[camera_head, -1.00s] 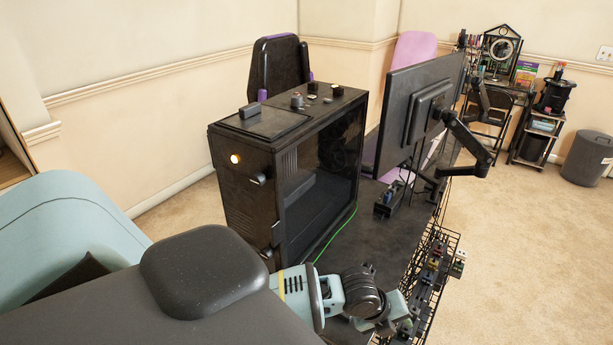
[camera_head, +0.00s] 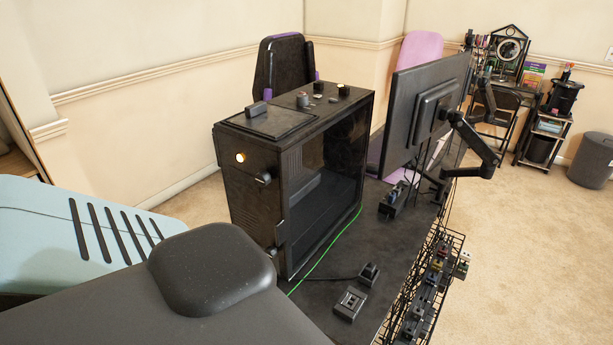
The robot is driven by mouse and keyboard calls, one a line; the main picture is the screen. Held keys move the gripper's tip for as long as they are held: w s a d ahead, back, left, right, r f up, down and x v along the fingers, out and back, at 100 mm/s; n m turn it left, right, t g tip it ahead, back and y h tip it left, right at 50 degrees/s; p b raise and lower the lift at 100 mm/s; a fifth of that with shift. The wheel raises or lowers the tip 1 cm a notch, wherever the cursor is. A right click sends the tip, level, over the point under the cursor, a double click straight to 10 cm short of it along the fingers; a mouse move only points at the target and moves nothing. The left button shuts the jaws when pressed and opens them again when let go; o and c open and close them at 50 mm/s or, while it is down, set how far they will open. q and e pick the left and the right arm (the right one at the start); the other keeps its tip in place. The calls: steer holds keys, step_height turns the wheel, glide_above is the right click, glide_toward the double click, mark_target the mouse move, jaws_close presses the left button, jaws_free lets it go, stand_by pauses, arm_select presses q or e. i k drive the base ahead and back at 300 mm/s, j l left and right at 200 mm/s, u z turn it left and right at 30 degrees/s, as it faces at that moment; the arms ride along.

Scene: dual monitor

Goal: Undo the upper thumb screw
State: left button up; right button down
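The black computer case (camera_head: 250,215) stands on the dark desk with its narrow end towards me and its glass side facing right. A dark knob, which looks like the upper thumb screw (camera_head: 264,179), sticks out near the top right edge of the narrow end. A second knob, like a lower thumb screw (camera_head: 270,252), sits near the bottom of the same edge. Both appear seated at the panel edge; I cannot tell how tight they are. Neither of my grippers is in view.
A lit round button (camera_head: 240,157) is left of the upper screw. A green cable (camera_head: 328,252) runs along the case's base. Small black devices (camera_head: 350,304) lie on the desk's near part. A monitor on an arm (camera_head: 425,110) stands to the right, above a wire basket (camera_head: 440,270).

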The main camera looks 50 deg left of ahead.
mark_target(262, 178)
steer(key=u, duration=1.7)
steer(key=j+z, duration=0.25)
steer(key=z, duration=0.2)
steer(key=i+j+z, duration=0.1)
steer(key=j+z, duration=0.15)
steer(key=z, duration=0.15)
steer(key=j+z, duration=0.35)
steer(key=j, duration=1.1)
steer(key=k+j+z, duration=0.1)
steer(key=j, duration=0.45)
steer(key=k+j, duration=0.15)
steer(key=j, duration=0.35)
